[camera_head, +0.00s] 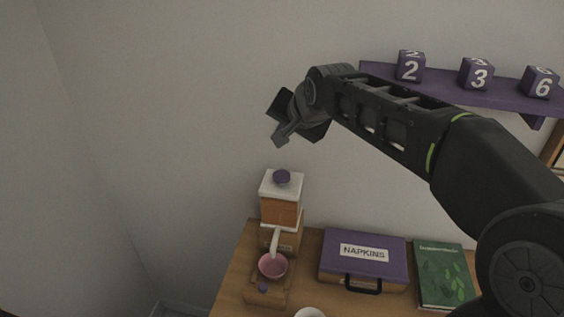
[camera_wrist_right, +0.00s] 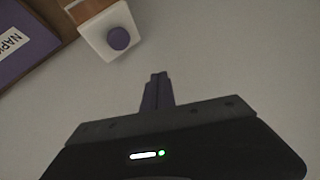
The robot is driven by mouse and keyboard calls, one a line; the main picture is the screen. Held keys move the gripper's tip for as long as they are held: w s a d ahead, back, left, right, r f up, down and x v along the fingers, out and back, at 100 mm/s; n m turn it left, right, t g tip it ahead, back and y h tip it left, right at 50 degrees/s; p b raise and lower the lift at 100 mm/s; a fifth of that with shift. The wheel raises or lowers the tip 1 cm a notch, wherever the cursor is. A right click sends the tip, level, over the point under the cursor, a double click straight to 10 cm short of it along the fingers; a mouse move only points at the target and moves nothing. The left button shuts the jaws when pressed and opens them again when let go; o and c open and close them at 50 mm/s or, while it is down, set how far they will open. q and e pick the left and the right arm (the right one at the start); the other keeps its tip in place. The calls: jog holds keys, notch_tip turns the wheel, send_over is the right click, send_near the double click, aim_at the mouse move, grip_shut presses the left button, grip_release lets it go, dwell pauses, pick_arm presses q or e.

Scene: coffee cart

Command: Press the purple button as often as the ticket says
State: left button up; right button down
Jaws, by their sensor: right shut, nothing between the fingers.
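The purple button (camera_head: 281,177) sits on the white top of an orange-and-white dispenser (camera_head: 281,208) on the cart. In the right wrist view the button (camera_wrist_right: 118,38) shows at upper left, apart from my fingers. My right gripper (camera_head: 278,139) is in the air above the button, in front of the wall. Its fingers (camera_wrist_right: 157,88) are shut together with nothing between them. No ticket that I can make out is in view. My left gripper is not in view.
A pink bowl (camera_head: 272,265) stands under the dispenser's spout, with a small purple knob (camera_head: 263,288) in front. A purple napkins box (camera_head: 364,259) and a green book (camera_head: 443,274) lie to the right. Cubes numbered 2, 3 and 6 stand on a purple shelf (camera_head: 450,91).

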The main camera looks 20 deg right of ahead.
jog(key=shift+s+a, duration=0.1)
jog(key=shift+s, duration=0.1)
jog(key=b, duration=0.4)
send_over(283, 177)
notch_tip(283, 177, down, 7)
jog(key=shift+f, duration=0.15)
jog(key=shift+f+b, duration=0.75)
dwell(1.4)
jog(key=shift+f+b, duration=0.4)
jog(key=shift+b, duration=0.3)
